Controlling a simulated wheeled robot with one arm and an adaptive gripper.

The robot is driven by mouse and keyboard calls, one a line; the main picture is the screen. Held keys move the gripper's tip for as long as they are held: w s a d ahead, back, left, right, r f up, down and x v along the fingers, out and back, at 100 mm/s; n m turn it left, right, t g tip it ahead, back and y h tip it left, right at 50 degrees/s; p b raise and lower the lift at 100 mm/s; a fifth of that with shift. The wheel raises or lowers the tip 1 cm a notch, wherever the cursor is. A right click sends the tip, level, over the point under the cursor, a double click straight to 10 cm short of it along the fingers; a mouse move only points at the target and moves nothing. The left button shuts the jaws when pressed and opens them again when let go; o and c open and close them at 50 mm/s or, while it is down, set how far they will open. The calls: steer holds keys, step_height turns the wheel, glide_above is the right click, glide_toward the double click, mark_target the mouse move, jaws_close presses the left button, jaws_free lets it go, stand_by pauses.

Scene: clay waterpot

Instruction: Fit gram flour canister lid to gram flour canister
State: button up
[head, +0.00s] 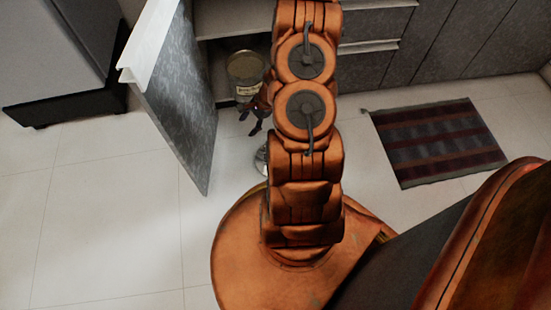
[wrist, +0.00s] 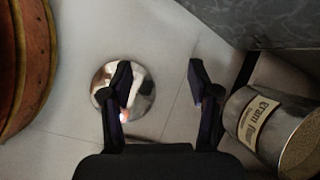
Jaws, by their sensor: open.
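The gram flour canister (head: 246,68) is a metal cylinder with a pale label, standing at the opening of a low cabinet. In the wrist view the canister (wrist: 262,126) is at the right edge, its open end showing a tan, grainy surface and partly cut off. The lid (wrist: 143,96) is a shiny round disc lying on the floor. In the head view the lid (head: 261,156) is mostly hidden behind my arm. My gripper (wrist: 160,74) is open and empty above the floor. Its left finger overlaps the lid in the wrist view; I cannot tell the height between them.
The cabinet door (head: 175,95) stands open to the left of the canister. A striped rug (head: 438,142) lies on the floor at right. The tiled floor (head: 110,210) at left is clear.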

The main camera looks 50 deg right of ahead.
mark_target(260, 161)
steer(key=shift+s+d+f+m+g+h+b, duration=0.1)
steer(key=shift+s+d+f+m+h+b, duration=0.15)
steer(key=shift+s+d+f+m, duration=1.8)
steer(key=shift+s+d+f+n+g+h+b, duration=0.2)
steer(key=shift+s+f, duration=0.8)
steer(key=shift+f, duration=2.7)
steer(key=shift+s+d+f+m+h+b, duration=0.3)
steer(key=shift+s+d+f+m, duration=0.95)
steer(key=shift+f, duration=1.6)
steer(key=shift+n, duration=0.3)
steer(key=shift+b+x, duration=0.85)
steer(key=shift+x, duration=1.25)
steer(key=shift+s+a+r, duration=0.1)
steer(key=shift+a, duration=0.05)
jaws_close()
